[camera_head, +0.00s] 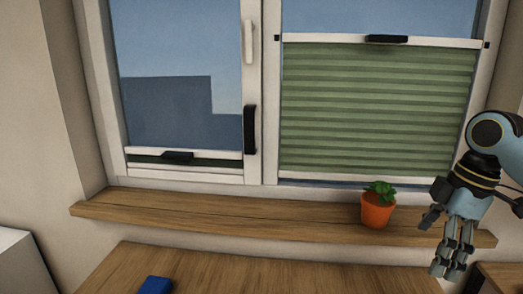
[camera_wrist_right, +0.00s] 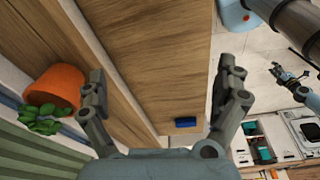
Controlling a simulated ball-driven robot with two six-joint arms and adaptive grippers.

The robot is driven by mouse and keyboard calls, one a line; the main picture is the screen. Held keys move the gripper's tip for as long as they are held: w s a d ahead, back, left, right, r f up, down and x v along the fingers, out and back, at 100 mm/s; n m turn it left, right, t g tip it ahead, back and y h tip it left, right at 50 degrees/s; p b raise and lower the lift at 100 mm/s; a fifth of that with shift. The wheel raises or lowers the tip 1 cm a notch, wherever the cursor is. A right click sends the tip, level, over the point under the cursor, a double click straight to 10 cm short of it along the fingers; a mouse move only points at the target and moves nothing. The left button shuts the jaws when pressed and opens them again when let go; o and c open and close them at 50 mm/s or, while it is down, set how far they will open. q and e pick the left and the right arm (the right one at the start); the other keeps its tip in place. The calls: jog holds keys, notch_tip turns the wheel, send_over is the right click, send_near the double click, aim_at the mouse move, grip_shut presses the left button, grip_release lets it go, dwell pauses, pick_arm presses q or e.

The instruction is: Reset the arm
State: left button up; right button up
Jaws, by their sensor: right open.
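My right gripper (camera_head: 452,262) shows at the right of the head view, in front of the window sill (camera_head: 230,219) and to the right of the potted plant, pointing down. In the right wrist view its two fingers (camera_wrist_right: 163,88) are wide apart with nothing between them. The orange pot with a green plant (camera_head: 377,210) stands upright on the sill, apart from the gripper. It also shows at the left of the right wrist view (camera_wrist_right: 55,88). A small dark gripper, apparently my left one (camera_wrist_right: 287,76), shows at the right of that view; its jaws are too small to judge.
A wooden worktop (camera_head: 220,266) lies below the sill, with a blue block (camera_head: 155,285) near its front. The right window's green pleated blind (camera_head: 378,110) covers most of its pane; the left blind (camera_head: 180,157) is bunched at the bottom. The sill left of the plant is clear.

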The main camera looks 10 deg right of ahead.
jog(key=s+a+f+m+t+h, duration=0.1)
jog(key=s+a+f+m, duration=0.4)
jog(key=s+a+f, duration=0.35)
jog(key=s+a+r+m+t+h, duration=0.1)
jog(key=s+r+m, duration=0.15)
jog(key=s, duration=0.35)
jog(key=s+a+r+m+t+h, duration=0.1)
jog(key=s+a+r+m, duration=0.1)
jog(key=s+m, duration=0.25)
notch_tip(320, 180, down, 33)
jog(key=s+d+g+b, duration=0.2)
jog(key=d+b, duration=0.1)
jog(key=b, duration=0.4)
pick_arm(q)
notch_tip(320, 180, down, 13)
jog(key=s+b, duration=0.2)
jog(key=b, duration=0.3)
jog(key=shift+g+b, duration=0.3)
jog(key=shift+b, duration=0.1)
pick_arm(e)
jog(key=s+d+f+g, duration=0.1)
jog(key=s+f, duration=1.8)
jog(key=f, duration=0.3)
jog(key=shift+f, duration=0.4)
pick_arm(q)
jog(key=shift+s, duration=0.1)
